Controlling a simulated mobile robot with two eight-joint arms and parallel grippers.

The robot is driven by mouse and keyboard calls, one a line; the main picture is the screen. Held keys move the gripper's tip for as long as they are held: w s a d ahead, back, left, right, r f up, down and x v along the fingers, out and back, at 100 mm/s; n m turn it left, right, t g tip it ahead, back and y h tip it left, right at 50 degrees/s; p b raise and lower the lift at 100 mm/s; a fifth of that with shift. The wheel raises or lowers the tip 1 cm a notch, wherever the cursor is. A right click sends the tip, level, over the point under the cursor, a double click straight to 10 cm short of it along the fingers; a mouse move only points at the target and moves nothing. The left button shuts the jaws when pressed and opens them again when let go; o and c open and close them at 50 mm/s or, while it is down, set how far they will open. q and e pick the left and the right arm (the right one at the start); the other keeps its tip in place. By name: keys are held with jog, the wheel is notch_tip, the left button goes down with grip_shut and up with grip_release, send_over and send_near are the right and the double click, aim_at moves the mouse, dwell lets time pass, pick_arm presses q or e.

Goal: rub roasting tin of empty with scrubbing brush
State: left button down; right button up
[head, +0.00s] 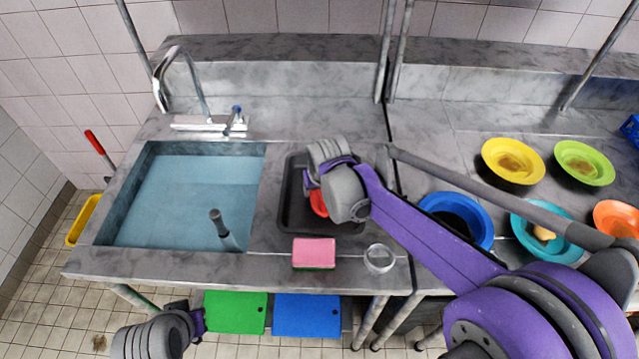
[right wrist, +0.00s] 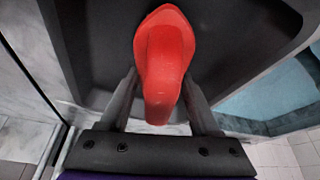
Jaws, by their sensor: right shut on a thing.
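The roasting tin (head: 287,212) is a dark rectangular tin on the counter, right of the sink. In the head view my right wrist hides much of its middle and right side. The red scrubbing brush (head: 318,203) shows only partly there, over the tin. In the right wrist view my right gripper (right wrist: 160,88) is shut on the red brush (right wrist: 165,50), with the dark tin (right wrist: 85,40) behind it. Whether the brush touches the tin's floor is hidden. My left gripper (head: 198,322) is low at the front left, away from the tin; its fingers are not clear.
A water-filled sink (head: 180,190) with a grey handle (head: 218,222) sticking up lies left. A pink sponge (head: 314,252) and a clear glass (head: 379,258) stand at the front edge. Blue (head: 482,222), yellow (head: 489,150) and other coloured dishes fill the right counter.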

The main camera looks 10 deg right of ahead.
jog(key=shift+f, duration=0.2)
jog(key=shift+w+d, duration=0.1)
jog(key=shift+w, duration=0.25)
jog(key=shift+w+d+f, duration=0.1)
jog(key=shift+w+d, duration=0.15)
jog(key=shift+w, duration=0.6)
jog(key=shift+w+d, duration=0.25)
jog(key=shift+w, duration=0.7)
jog(key=shift+c, duration=0.7)
jog(key=shift+d, duration=0.25)
jog(key=shift+s+a, duration=0.1)
jog(key=shift+s, duration=0.55)
jog(key=shift+s+a, duration=0.25)
jog(key=shift+s, duration=0.55)
jog(key=shift+s+a, duration=0.2)
jog(key=shift+s, duration=0.55)
jog(key=shift+b, duration=0.3)
jog(key=shift+w+d, duration=0.1)
jog(key=shift+w, duration=0.25)
jog(key=shift+w+d+f, duration=0.1)
jog(key=shift+w+d, duration=0.2)
jog(key=shift+w, duration=0.6)
jog(key=shift+w+d+f, duration=0.1)
jog(key=shift+w+d, duration=0.15)
jog(key=shift+w, duration=0.6)
grip_shut()
jog(key=shift+r, duration=0.15)
